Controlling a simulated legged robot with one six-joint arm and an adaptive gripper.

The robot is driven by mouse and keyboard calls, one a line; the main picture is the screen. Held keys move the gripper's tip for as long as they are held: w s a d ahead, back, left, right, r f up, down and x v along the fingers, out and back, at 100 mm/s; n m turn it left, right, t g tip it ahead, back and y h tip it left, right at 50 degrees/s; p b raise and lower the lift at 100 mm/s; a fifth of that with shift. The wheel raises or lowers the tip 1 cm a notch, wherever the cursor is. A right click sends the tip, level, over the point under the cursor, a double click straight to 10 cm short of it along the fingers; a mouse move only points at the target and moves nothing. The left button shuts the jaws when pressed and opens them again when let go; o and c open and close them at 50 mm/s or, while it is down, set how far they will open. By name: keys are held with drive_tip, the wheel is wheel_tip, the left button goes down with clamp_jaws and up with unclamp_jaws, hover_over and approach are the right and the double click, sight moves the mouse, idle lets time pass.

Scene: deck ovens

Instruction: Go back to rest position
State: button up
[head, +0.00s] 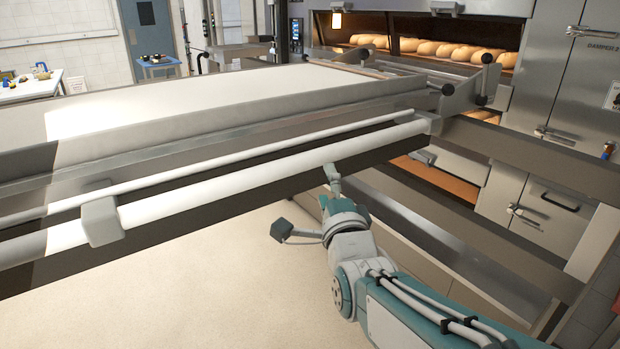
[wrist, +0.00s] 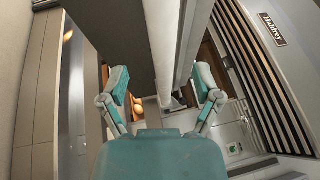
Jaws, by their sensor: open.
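My gripper (head: 332,182) is at the end of my teal and grey arm, in the lower right middle of the head view. It is close to the front rail (head: 240,170) of the long loader table (head: 250,97). In the wrist view my gripper (wrist: 162,85) has its two teal fingers spread wide, with nothing held. The metal rail and a dark beam run between and beyond the fingers there. I cannot tell whether the gripper touches the rail.
The deck oven (head: 440,25) with several loaves (head: 440,48) inside stands at the back right. Metal side beams (head: 530,160) cross on the right, near my arm. Steel doors (head: 545,210) line the right side. The pale floor (head: 230,280) is clear at lower left.

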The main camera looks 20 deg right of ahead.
drive_tip(key=s+a+f+n+g+y, duration=0.1)
drive_tip(key=s+f+n+g, duration=0.6)
drive_tip(key=s+n, duration=0.2)
drive_tip(key=s+a+f+n+g, duration=0.1)
drive_tip(key=s+f+n+g, duration=0.6)
drive_tip(key=s+n, duration=0.2)
drive_tip(key=shift+s+a+n+y, duration=0.35)
drive_tip(key=shift+s+n+y, duration=0.05)
drive_tip(key=shift+n, duration=0.5)
